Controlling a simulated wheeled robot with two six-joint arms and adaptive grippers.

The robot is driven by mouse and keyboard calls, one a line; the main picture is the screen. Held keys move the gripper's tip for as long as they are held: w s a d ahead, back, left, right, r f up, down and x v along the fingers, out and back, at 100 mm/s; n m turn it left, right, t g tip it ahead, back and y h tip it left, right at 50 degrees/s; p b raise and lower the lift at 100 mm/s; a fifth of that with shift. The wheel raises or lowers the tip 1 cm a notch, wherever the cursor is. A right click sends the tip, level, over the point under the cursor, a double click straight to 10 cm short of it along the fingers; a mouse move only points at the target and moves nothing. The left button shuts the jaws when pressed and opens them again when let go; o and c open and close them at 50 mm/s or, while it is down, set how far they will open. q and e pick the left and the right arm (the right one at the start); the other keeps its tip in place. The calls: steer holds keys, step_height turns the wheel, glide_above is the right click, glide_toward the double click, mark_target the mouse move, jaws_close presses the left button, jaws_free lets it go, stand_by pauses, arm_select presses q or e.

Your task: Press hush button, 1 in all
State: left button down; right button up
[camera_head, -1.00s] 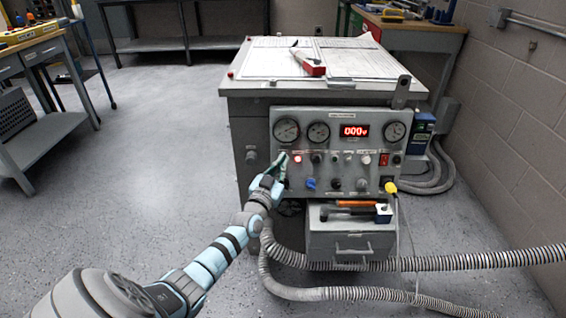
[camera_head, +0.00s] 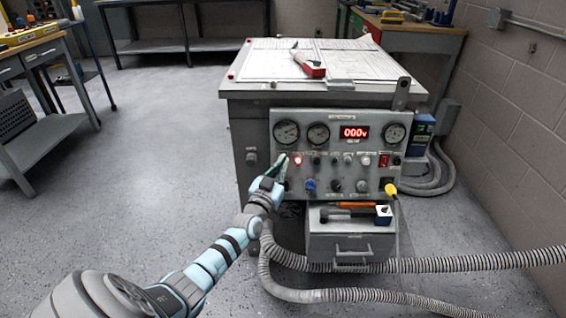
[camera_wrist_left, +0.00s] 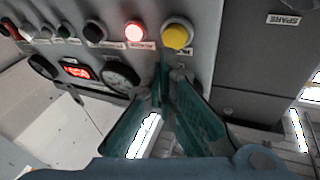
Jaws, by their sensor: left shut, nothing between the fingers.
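The grey control panel (camera_head: 340,140) stands on the front of the cabinet. My left gripper (camera_head: 282,162) is at the panel's left side, its fingers together and empty. In the left wrist view its green fingertips (camera_wrist_left: 168,72) are close to a round yellow button (camera_wrist_left: 177,36); I cannot tell whether they touch it. A lit red lamp or button (camera_wrist_left: 135,32) sits beside the yellow one, and it also shows in the head view (camera_head: 298,160). The fingers hide the yellow button in the head view. I cannot read which button is labelled hush. My right gripper is out of view.
A red display (camera_head: 354,132) reads zeros between round gauges. Several knobs and buttons fill the panel's lower rows. A drawer box (camera_head: 340,243) with tools on top stands below. Corrugated hoses (camera_head: 440,262) run along the floor. The floor on the left is clear.

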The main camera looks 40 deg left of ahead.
arm_select(q)
steer(key=shift+w+a+f+b, duration=0.1)
steer(key=shift+w+a+b, duration=0.2)
steer(key=shift+w+b, duration=0.1)
stand_by(0.3)
steer(key=shift+w+a+b, duration=0.25)
steer(key=shift+w+b, duration=0.05)
steer(key=shift+b, duration=0.15)
stand_by(0.6)
steer(key=shift+s+d+p, duration=0.55)
steer(key=shift+s+p, duration=0.15)
steer(key=shift+p, duration=0.45)
